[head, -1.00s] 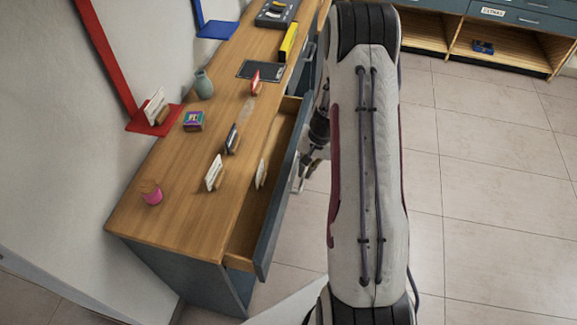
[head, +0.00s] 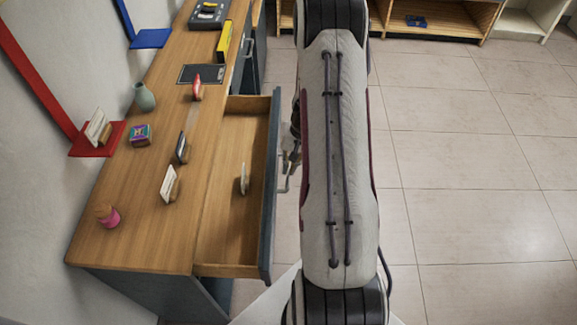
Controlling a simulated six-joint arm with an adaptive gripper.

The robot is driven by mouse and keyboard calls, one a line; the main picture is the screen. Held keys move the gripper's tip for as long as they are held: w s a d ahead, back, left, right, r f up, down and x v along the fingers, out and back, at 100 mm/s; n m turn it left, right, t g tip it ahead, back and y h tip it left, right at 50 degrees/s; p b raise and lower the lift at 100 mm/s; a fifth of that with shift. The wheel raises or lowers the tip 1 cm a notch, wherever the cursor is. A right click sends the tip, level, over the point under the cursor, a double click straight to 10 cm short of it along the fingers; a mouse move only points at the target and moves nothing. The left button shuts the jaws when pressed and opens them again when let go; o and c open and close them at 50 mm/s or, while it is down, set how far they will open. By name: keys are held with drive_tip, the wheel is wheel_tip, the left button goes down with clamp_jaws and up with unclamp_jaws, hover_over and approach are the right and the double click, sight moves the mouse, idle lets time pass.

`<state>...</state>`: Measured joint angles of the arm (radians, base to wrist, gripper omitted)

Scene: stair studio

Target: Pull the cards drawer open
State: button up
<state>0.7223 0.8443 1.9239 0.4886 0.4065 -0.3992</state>
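The drawer (head: 225,225) stands pulled well out from the wooden desk (head: 130,215) in the head view, with a dark blue-grey front (head: 270,200). A white card in a wooden holder (head: 244,178) stands inside it; the rest of the visible drawer floor is bare. I cannot read a cards label on the drawer. My gripper (head: 286,172) is at the outer side of the drawer front, by its metal handle. My arm hides most of it, so whether its fingers are shut on the handle cannot be seen.
On the desk top are a pink-based jar (head: 109,217), card holders (head: 170,184), a small colourful box (head: 140,134), a green vase (head: 144,97) and a black tablet (head: 200,74). Open tiled floor (head: 470,180) lies to the right. Shelves (head: 440,20) stand at the back.

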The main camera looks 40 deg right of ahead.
drive_tip(key=o, duration=0.4)
drive_tip(key=shift+r, duration=0.1)
drive_tip(key=shift+s+d+r, duration=0.25)
drive_tip(key=shift+r, duration=1.7)
drive_tip(key=shift+s+d+r, duration=0.25)
drive_tip(key=shift+r, duration=1.65)
drive_tip(key=shift+s+d+r, duration=0.25)
drive_tip(key=shift+r, duration=1.7)
drive_tip(key=shift+s, duration=0.1)
